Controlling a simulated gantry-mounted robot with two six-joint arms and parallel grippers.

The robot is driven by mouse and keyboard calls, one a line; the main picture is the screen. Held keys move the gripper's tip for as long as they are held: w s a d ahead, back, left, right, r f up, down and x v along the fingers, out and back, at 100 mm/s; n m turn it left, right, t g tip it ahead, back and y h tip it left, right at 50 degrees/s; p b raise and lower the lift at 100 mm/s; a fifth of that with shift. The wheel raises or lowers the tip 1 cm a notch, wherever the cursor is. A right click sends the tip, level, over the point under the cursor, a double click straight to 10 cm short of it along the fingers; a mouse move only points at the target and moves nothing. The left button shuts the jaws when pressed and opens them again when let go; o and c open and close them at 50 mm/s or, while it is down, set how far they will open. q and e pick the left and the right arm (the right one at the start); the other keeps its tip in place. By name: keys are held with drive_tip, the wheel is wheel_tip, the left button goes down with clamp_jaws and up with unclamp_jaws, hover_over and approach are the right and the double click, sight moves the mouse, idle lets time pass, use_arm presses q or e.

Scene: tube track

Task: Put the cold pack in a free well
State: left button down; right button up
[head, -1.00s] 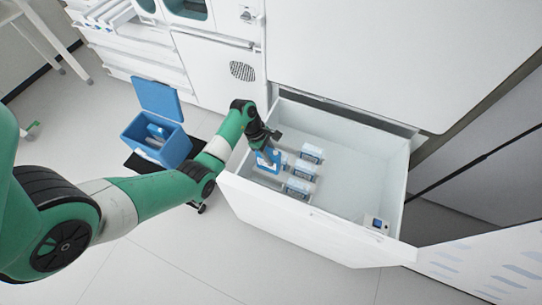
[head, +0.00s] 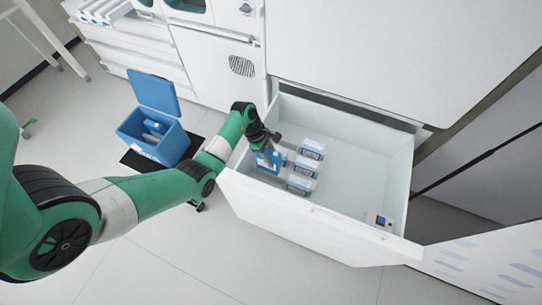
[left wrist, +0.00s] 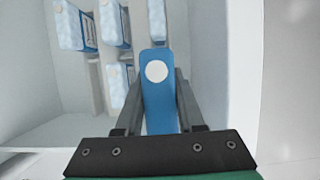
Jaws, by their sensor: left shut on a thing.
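My left gripper (head: 267,149) is shut on a blue cold pack (head: 264,163). It holds the pack inside the left end of the open white drawer, close to other packs. In the left wrist view the held pack (left wrist: 158,105) stands between the fingers, its blue narrow side with a white round spot facing the camera. Several pale blue-and-white packs stand in the drawer, such as one at the back (head: 312,148) and one nearer the front (head: 299,185). The held pack's lower end and the wells beneath it are hidden. My right gripper is not in view.
The drawer (head: 320,222) has raised walls; its middle and right floor is bare. A small device (head: 380,221) sits at its front right corner. An open blue cool box (head: 172,147) with items inside stands on the floor at left, on a dark mat.

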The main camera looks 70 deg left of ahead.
use_arm(q)
drive_tip(key=shift+f+b, duration=1.55)
drive_tip(key=shift+f, duration=0.7)
drive_tip(key=shift+f+b, duration=1.15)
drive_tip(key=shift+f, duration=0.6)
drive_tip(key=shift+f+b, duration=0.95)
drive_tip(key=shift+f, duration=0.25)
drive_tip(key=shift+f, duration=0.1)
drive_tip(key=shift+f+b, duration=1.15)
drive_tip(key=shift+f, duration=0.15)
